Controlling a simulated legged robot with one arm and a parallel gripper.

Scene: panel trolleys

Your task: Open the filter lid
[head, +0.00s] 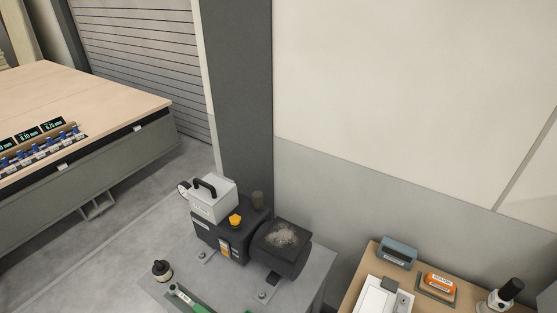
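A dark pump-like machine (232,237) stands on a grey trolley top (222,282) at the lower middle of the head view. A light grey box-shaped part with a black arched handle (207,184) sits on its left end and looks like the filter lid (218,207). It looks seated flat; I cannot tell whether it is latched. On the right is a dark square housing (284,262) with grey, dusty-looking matter on top. My gripper is not in view.
A small dark-capped container (162,270) and a green-handled item (182,294) are on the trolley. A wooden-topped bench (72,95) is at left. A lower-right table (360,272) holds an orange block (441,283) and other items. Wall and pillar (240,95) stand close behind.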

